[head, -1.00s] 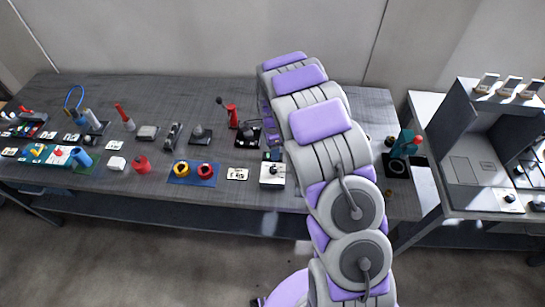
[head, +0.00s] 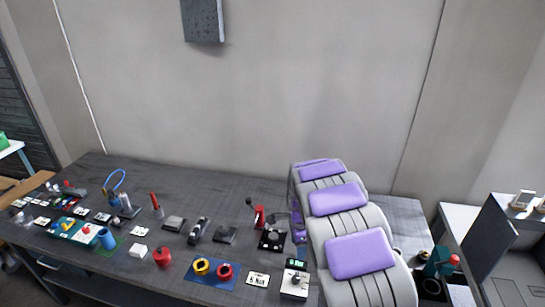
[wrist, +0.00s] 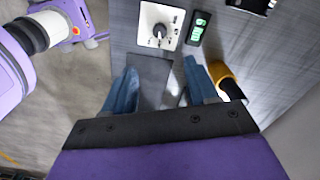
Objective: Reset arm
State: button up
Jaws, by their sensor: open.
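My gripper (wrist: 158,92) shows in the wrist view with its two blue fingers spread apart and nothing between them. It hangs over the grey table top. Just beyond the fingers are a white box with a round dial (wrist: 160,27) and a small green-lit display (wrist: 199,27). A yellow-orange cylindrical thing (wrist: 222,75) is close to the right finger; whether they touch I cannot tell. In the head view my purple and grey arm reaches over the right part of the table and hides the gripper.
The dark table (head: 150,262) carries several devices: a blue mat (head: 213,286) with yellow and red rings, a red button (head: 162,257), a red lever (head: 258,216) and a teal device (head: 440,262). A grey partition (head: 487,235) stands at the right. A wall rises behind.

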jog(key=s+d+r+n+b, duration=0.1)
jog(key=s+r+n, duration=0.4)
jog(key=s, duration=0.4)
jog(key=s+d+r+n+b, duration=0.1)
jog(key=s+r+n, duration=0.2)
jog(key=s+r, duration=0.55)
jog(key=s+a+n+g+b, duration=0.1)
jog(key=s+n, duration=0.8)
jog(key=s, duration=1.6)
jog(key=shift+a+g+b, duration=0.4)
jog(key=shift+a+b, duration=0.05)
jog(key=shift+b, duration=0.1)
